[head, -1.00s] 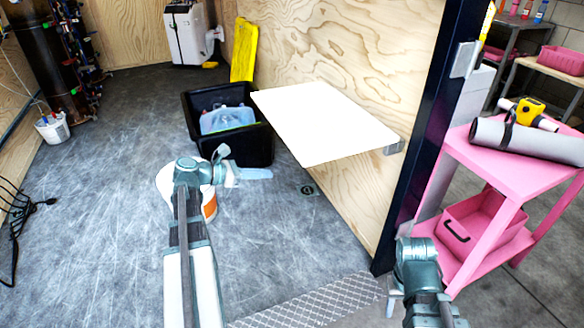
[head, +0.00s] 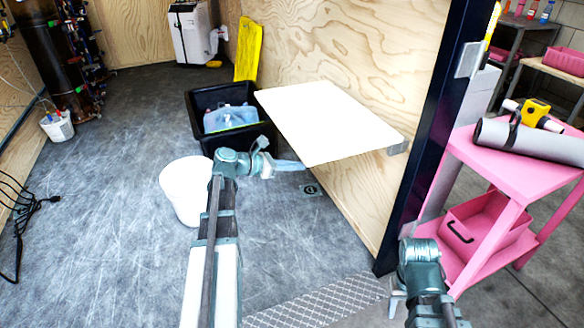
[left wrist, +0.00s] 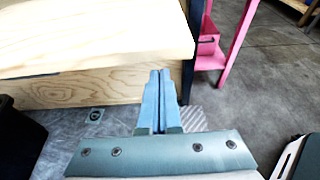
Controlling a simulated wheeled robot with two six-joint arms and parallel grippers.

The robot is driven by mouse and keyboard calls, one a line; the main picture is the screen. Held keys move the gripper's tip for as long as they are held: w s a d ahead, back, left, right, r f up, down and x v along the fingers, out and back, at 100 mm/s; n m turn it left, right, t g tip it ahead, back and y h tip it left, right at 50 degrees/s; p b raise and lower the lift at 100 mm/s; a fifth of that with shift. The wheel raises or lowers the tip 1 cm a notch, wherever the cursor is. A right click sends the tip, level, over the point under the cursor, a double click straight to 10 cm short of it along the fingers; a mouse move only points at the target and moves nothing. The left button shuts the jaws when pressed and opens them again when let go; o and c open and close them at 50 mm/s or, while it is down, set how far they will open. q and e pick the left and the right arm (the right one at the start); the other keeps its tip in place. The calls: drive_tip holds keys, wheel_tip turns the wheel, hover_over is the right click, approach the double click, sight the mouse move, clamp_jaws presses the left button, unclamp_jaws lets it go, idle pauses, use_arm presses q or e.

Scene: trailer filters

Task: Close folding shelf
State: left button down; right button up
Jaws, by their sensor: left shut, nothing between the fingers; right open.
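The folding shelf (head: 330,120) is a white board standing straight out, level, from the plywood wall. A grey bracket (head: 398,147) shows under its near wall-side corner. My left gripper (head: 300,165) is shut and empty, with its tips at the shelf's near left corner, seemingly just below its edge. In the left wrist view the shut fingers (left wrist: 158,75) point toward the shelf's underside and wall, and the shelf edge (left wrist: 100,60) spans the upper left. Whether they touch it I cannot tell. My right gripper (head: 395,303) is low by the door post, partly hidden by its arm.
A black bin (head: 205,105) with a blue container stands beyond the shelf. A white bucket (head: 180,190) is left of my left arm. A dark door post (head: 425,150) and a pink cart (head: 520,165) stand at right. Open floor lies left.

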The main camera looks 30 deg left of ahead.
use_arm(q)
drive_tip(key=shift+r, duration=0.45)
drive_tip(key=w+d+r+g+y+p, duration=0.2)
drive_tip(key=r+p, duration=0.8)
drive_tip(key=p, duration=0.5)
drive_tip(key=w+d+r+g+y+p, duration=0.1)
drive_tip(key=w+r+g+y+p, duration=0.15)
drive_tip(key=r+p, duration=1.05)
drive_tip(key=w+d+r+g+y+p, duration=0.2)
drive_tip(key=w+d+r+p, duration=0.7)
drive_tip(key=p, duration=1.1)
drive_tip(key=shift+w+d+r+g+y, duration=0.2)
drive_tip(key=shift+w+r+g+y, duration=0.25)
drive_tip(key=shift+r+g, duration=0.55)
drive_tip(key=shift+r, duration=0.15)
drive_tip(key=shift+a, duration=0.1)
